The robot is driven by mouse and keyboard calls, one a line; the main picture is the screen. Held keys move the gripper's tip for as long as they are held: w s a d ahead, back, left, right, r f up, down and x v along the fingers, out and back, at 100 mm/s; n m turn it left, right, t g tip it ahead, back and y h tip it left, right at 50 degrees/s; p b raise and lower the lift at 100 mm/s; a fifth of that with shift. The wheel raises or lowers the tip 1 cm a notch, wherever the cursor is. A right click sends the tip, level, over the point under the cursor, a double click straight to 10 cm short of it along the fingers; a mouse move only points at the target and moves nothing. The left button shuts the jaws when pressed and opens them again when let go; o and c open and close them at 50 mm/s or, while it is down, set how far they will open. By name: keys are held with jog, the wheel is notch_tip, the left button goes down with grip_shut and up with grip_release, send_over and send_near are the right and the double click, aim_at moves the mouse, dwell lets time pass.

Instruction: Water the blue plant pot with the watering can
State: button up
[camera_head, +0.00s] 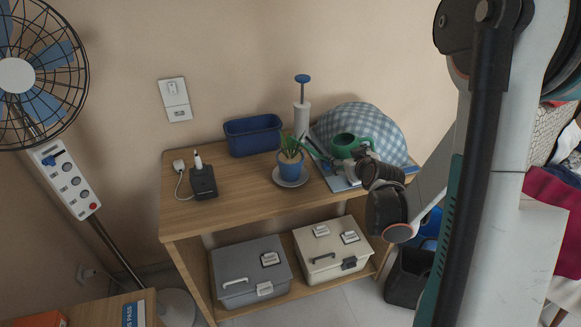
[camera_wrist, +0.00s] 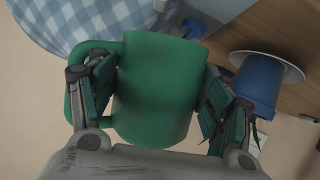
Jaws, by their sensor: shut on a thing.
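The green watering can (camera_head: 344,141) is above the right part of the wooden table, right of the pot. My gripper (camera_head: 357,158) is shut on it. In the wrist view, the can's green body (camera_wrist: 155,90) lies between the two fingers of my gripper (camera_wrist: 156,82). Its thin spout appears to point left toward the plant in the head view; how far it is tilted I cannot tell. The blue plant pot (camera_head: 290,166) stands upright on a white saucer (camera_head: 291,178) with a green spiky plant. The pot (camera_wrist: 254,88) also shows at the wrist view's right, apart from the can.
A navy planter box (camera_head: 253,136), a dark charger (camera_head: 203,183) and a white cylinder with a blue-topped rod (camera_head: 302,117) stand on the table (camera_head: 235,196). A blue checked cloth thing (camera_head: 383,126) sits behind my gripper. The table's front middle is clear.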

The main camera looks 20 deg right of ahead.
jog(key=shift+s+d+f+b, duration=0.15)
jog(key=shift+f+b, duration=0.3)
jog(key=shift+f, duration=0.6)
jog(key=shift+r, duration=0.15)
jog(key=shift+r+n+g+h+p, duration=0.3)
jog(key=shift+r+h+p, duration=0.1)
jog(key=shift+r+p, duration=0.15)
jog(key=shift+d+r+n+p, duration=0.1)
jog(key=shift+r+n+p, duration=0.2)
jog(key=shift+r+p, duration=0.3)
dwell(0.4)
jog(key=shift+s+r+h+p, duration=0.1)
jog(key=shift+r+h+p, duration=0.3)
jog(key=shift+r, duration=0.3)
dwell(1.0)
jog(key=shift+r+n+g+p, duration=0.4)
jog(key=shift+r+p, duration=0.05)
jog(key=shift+r, duration=0.2)
